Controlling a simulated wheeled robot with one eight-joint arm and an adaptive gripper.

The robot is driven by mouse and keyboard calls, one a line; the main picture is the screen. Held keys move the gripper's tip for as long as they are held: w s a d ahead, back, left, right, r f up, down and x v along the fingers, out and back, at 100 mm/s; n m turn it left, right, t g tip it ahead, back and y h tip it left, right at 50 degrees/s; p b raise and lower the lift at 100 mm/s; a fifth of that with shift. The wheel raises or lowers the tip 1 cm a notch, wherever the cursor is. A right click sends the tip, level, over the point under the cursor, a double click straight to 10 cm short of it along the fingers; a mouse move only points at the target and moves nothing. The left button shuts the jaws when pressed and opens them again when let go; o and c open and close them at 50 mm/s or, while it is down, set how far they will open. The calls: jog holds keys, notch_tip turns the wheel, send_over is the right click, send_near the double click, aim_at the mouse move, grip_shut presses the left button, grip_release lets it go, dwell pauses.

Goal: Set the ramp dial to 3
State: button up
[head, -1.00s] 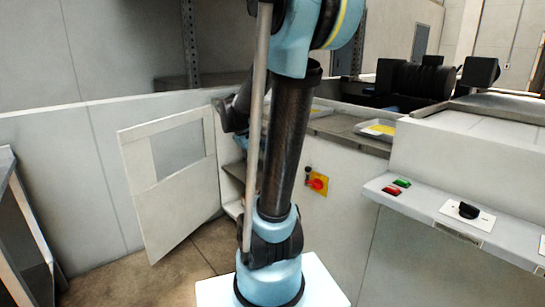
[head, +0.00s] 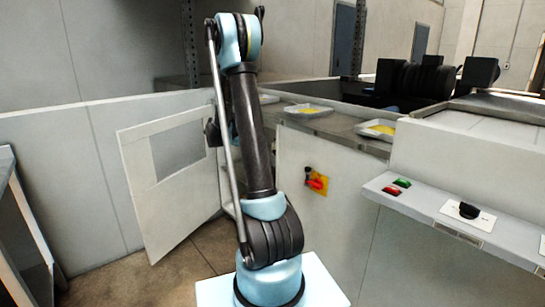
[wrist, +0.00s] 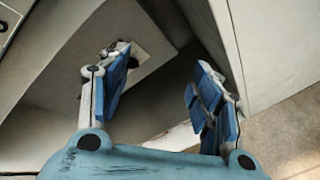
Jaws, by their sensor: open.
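My gripper (wrist: 160,82) is open and empty in the wrist view, its two blue-padded fingers spread apart. Beyond the left finger is a pale plate (wrist: 150,42) inside a recess; a small fitting on it is partly covered by that finger, and no numbers are readable. I cannot tell whether this is the ramp dial. In the head view a black knob (head: 469,210) sits on a white plate on the right ledge, its marks too small to read. In the head view my arm hides most of the gripper.
A cabinet door (head: 175,185) with a grey window stands open left of my arm, and its edge region also shows in the wrist view (wrist: 265,45). A red rotary switch (head: 316,183) on yellow and green (head: 402,182) and red (head: 390,191) buttons lie to the right.

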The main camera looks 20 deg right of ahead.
jog(key=w+f+n+t+h, duration=0.2)
jog(key=w+f+n+h, duration=0.35)
jog(key=w+f, duration=0.85)
jog(key=f+x, duration=0.2)
jog(key=x, duration=1.4)
jog(key=shift+d, duration=0.35)
jog(key=shift+s+y, duration=0.1)
jog(key=shift+y, duration=0.15)
